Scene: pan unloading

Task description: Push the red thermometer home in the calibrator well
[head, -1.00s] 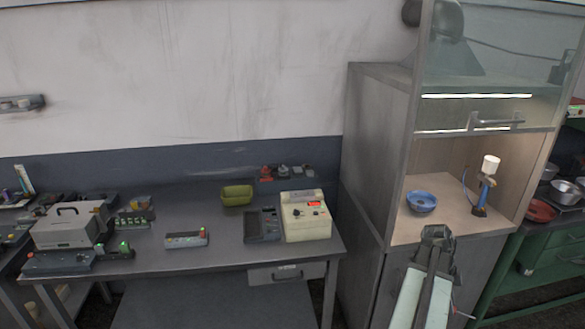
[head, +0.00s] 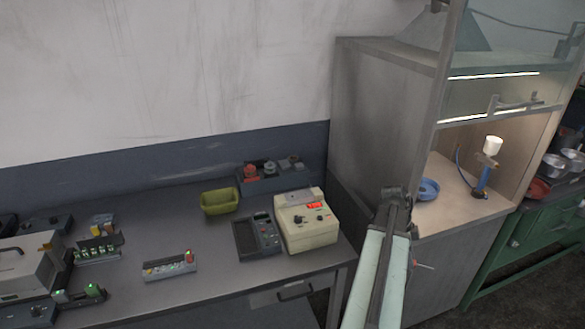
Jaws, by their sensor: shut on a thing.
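A beige box with a red lit display and dark knobs (head: 306,232), which looks like the calibrator, stands near the right end of the grey bench; its well cannot be made out. My arm reaches up from the bottom, and my gripper (head: 392,193) is at its far end, right of the box and in front of the cabinet. The jaws are too small and dark to see clearly.
A dark keypad device (head: 257,237) stands left of the box. A green bin (head: 219,201) and a rack with red and grey pieces (head: 270,178) are behind. A small grey block (head: 169,265) lies further left. The cabinet (head: 380,120) rises close on the right.

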